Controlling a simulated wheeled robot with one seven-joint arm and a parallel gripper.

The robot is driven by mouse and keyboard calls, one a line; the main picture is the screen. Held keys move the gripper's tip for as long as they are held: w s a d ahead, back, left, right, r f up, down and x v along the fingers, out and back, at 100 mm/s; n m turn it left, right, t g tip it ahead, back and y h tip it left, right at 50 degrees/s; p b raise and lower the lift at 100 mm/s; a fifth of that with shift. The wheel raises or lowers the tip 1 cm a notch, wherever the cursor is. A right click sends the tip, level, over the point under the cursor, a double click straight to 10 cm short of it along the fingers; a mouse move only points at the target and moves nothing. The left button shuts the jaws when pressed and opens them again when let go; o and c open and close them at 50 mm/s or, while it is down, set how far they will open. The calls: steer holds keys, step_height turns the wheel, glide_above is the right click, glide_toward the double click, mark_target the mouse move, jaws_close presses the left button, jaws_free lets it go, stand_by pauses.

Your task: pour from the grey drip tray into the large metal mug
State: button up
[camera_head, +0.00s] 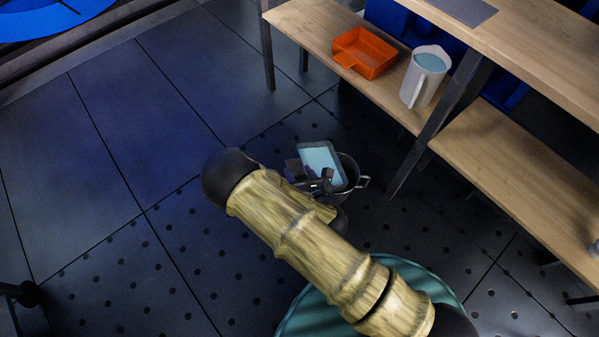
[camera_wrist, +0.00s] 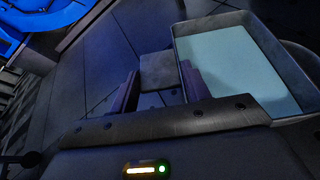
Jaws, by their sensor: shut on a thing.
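The grey drip tray (camera_head: 302,152) holds pale blue liquid and is above the large metal mug in the head view. My gripper (camera_head: 309,183) is shut on the tray's handle; in the wrist view the handle shows between the fingers (camera_wrist: 160,80). The tray (camera_wrist: 211,23) fills the right of the wrist view, with liquid spread across its floor. The large metal mug (camera_head: 353,183) is dark, stands on the floor, and is partly hidden by the tray and my arm; its handle points right. I cannot tell exactly how far the tray is tilted, and no stream shows.
A wooden bench (camera_head: 315,25) at upper right carries an orange tray (camera_head: 375,55) and a white jug (camera_head: 412,90) with blue liquid. A dark bench leg (camera_head: 430,125) stands right of the mug. A teal round thing (camera_head: 300,318) is under my arm.

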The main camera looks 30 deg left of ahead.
steer(key=shift+r, duration=0.15)
steer(key=shift+w+a+r+p, duration=0.15)
steer(key=shift+r+p, duration=0.1)
steer(key=shift+p, duration=0.3)
stand_by(0.3)
steer(key=shift+r+m+p, duration=0.3)
steer(key=shift+p, duration=0.25)
steer(key=shift+w+d+r+y+p, duration=0.1)
steer(key=shift+d+r+y+p, duration=0.2)
steer(key=shift+y+p, duration=0.15)
stand_by(0.7)
steer(key=shift+w+r+m+g+p, duration=0.15)
steer(key=shift+r+m+g+p, duration=0.2)
steer(key=shift+p, duration=0.25)
